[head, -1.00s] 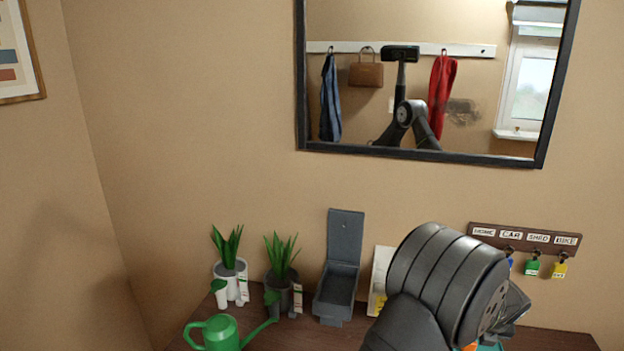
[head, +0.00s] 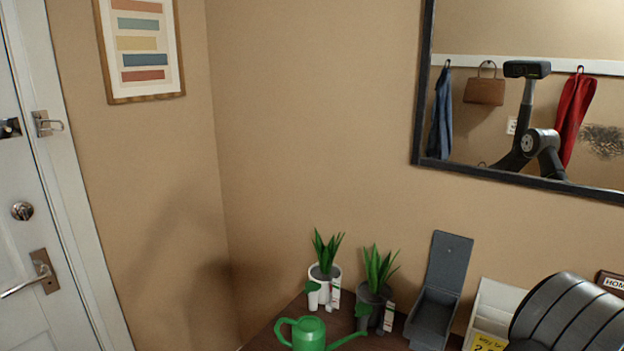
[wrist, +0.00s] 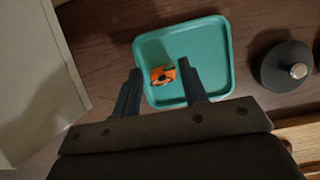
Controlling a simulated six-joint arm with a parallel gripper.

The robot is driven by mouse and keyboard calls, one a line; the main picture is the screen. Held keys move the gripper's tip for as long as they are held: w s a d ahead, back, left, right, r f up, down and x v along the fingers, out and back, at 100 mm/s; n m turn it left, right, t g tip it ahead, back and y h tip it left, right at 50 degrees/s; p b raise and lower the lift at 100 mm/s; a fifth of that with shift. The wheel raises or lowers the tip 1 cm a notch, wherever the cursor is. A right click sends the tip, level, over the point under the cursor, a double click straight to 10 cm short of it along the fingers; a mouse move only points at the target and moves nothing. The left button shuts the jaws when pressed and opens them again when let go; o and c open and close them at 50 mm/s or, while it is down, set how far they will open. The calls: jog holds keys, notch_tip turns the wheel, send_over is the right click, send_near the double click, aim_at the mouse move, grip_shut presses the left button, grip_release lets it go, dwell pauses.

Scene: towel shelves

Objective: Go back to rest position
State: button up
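My gripper (wrist: 162,86) shows in the wrist view with its two fingers spread apart and nothing between them. It is above a teal tray (wrist: 213,45) on the dark wooden table. A small orange and black object (wrist: 162,75) lies in the tray, seen between the fingertips and apart from them. In the head view only a dark rounded part of my arm shows at the lower right; the gripper itself is out of that view.
A green watering can (head: 308,333), a white-potted plant (head: 324,285), a dark-potted plant (head: 375,300) and a grey open box (head: 436,310) stand on the table. A dark round object with a metal knob (wrist: 285,68) is right of the tray. A white door (head: 25,230) is far left.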

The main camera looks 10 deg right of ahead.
notch_tip(320, 180, down, 4)
jog(key=shift+s+a+r, duration=0.1)
jog(key=shift+s+r, duration=0.05)
jog(key=shift+r, duration=0.1)
jog(key=v, duration=1.2)
jog(key=x, duration=1.2)
jog(key=shift+f, duration=0.1)
jog(key=shift+w+d, duration=0.2)
notch_tip(320, 180, up, 4)
jog(key=shift+f, duration=0.1)
jog(key=s+a+r, duration=0.4)
jog(key=s+r, duration=0.3)
jog(key=s, duration=0.4)
jog(key=w+a, duration=0.2)
jog(key=a, duration=1)
jog(key=w+a, duration=0.3)
jog(key=a, duration=0.8)
jog(key=w+f, duration=0.4)
jog(key=w, duration=0.1)
jog(key=shift+w+a, duration=0.25)
jog(key=shift+a, duration=0.15)
